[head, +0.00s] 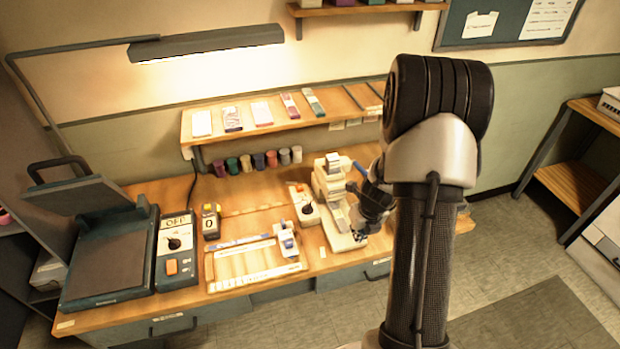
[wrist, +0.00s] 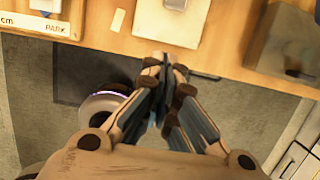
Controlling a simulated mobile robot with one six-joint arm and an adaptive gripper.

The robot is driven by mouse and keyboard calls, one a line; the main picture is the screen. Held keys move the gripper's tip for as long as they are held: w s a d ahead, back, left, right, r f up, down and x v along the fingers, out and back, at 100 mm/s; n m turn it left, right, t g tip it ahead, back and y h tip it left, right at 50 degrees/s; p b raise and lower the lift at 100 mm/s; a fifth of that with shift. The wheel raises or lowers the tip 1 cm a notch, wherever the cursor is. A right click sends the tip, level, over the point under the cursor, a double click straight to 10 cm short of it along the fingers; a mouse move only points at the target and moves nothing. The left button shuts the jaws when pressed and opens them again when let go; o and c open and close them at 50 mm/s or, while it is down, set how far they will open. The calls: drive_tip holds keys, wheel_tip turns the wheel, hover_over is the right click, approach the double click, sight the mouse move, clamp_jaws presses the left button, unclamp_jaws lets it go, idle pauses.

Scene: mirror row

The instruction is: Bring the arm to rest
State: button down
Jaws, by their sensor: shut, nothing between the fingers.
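My gripper (wrist: 163,66) is shut and empty in the wrist view. Its fingertips show over the front edge of the wooden workbench (wrist: 120,45), with floor visible below. In the head view my arm rises in front of the bench's right part and bends at a large dark joint. My dark wrist shows beside the white machine (head: 331,190), and it hides part of that machine. The fingertips are hard to make out there.
A press with a raised lid (head: 80,195) stands at the bench's left, beside a control box (head: 175,262) reading OFF. A measuring board (head: 235,268) lies at the middle. A shelf (head: 345,103) and a lamp (head: 205,42) hang above. Floor (head: 500,255) is open at right.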

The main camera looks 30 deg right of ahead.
drive_tip(key=s+a+r+n+t+y+b, duration=0.1)
drive_tip(key=s+a+r+n, duration=0.1)
drive_tip(key=a+r+n, duration=1.7)
drive_tip(key=s+a+r+n, duration=0.3)
drive_tip(key=s+r+n, duration=0.1)
drive_tip(key=s+n, duration=0.4)
drive_tip(key=s+a+r+n+b, duration=0.1)
drive_tip(key=s+a+r+n, duration=0.3)
drive_tip(key=s+n, duration=0.4)
drive_tip(key=n, duration=0.3)
drive_tip(key=shift+n+t, duration=0.3)
drive_tip(key=shift+t, duration=0.1)
